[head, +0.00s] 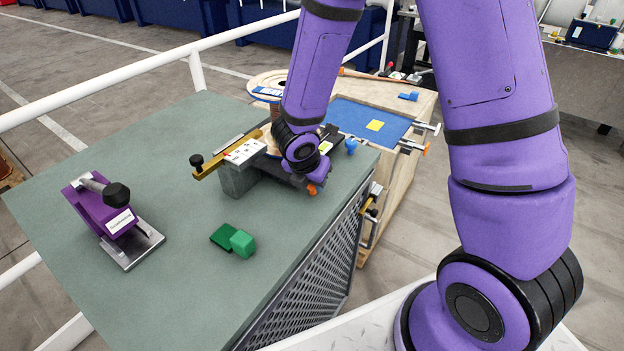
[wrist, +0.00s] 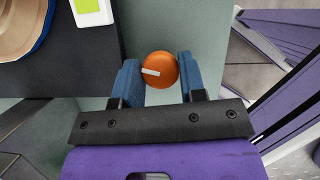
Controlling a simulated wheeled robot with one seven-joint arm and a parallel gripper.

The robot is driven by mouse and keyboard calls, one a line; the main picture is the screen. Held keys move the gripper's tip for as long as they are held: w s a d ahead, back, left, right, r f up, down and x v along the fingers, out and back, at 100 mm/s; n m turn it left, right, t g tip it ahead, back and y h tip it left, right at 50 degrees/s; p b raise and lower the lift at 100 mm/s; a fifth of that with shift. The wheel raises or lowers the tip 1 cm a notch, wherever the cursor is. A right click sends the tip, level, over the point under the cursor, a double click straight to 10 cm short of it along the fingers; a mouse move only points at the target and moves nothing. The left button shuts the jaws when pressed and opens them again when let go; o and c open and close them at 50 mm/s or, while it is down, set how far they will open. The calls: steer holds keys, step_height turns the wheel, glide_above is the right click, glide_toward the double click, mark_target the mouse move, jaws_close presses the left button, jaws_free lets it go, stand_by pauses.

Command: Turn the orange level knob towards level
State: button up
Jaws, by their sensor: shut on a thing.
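The orange level knob (wrist: 160,69) is round with a white mark on its top, and in the wrist view the mark points left. My gripper (wrist: 160,80) has blue fingers on either side of the knob and is shut on it. In the head view the orange knob (head: 312,189) shows small below my purple wrist, at the near side of a dark block on the green-grey bench. My fingertips are largely hidden behind my wrist there.
A purple clamp-like device (head: 105,212) stands at left, and green blocks (head: 241,243) lie nearer.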

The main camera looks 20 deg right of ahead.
stand_by(0.3)
steer(key=o, duration=0.9)
steer(key=shift+r, duration=0.1)
